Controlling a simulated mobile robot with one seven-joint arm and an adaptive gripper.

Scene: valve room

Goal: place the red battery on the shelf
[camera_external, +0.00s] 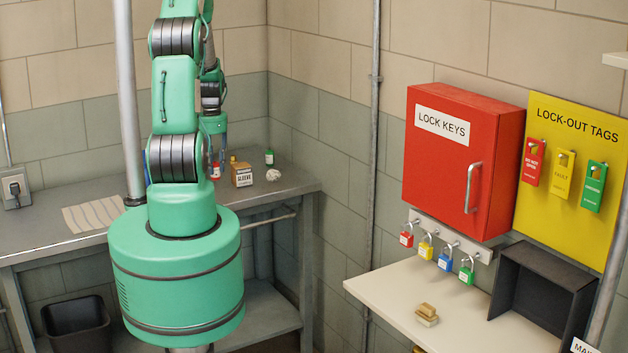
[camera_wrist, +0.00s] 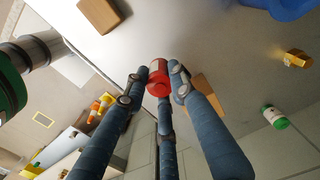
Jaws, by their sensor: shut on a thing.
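The red battery (camera_wrist: 158,76) is a small red cylinder between the fingertips of my gripper (camera_wrist: 160,82) in the wrist view. The three blue-grey fingers are closed around it. In the external view my gripper (camera_external: 215,158) is over the back bench, partly hidden behind my arm; a small red and white end of the battery (camera_external: 215,173) shows below it. I cannot tell whether the battery touches the bench. A cream shelf (camera_external: 385,289) is on the right wall below the red lock keys cabinet, well to the right of my gripper.
The grey bench (camera_external: 290,190) holds a sleeve box (camera_external: 242,175), a green bottle (camera_external: 269,157) and a white crumpled thing (camera_external: 274,175) beside my gripper.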

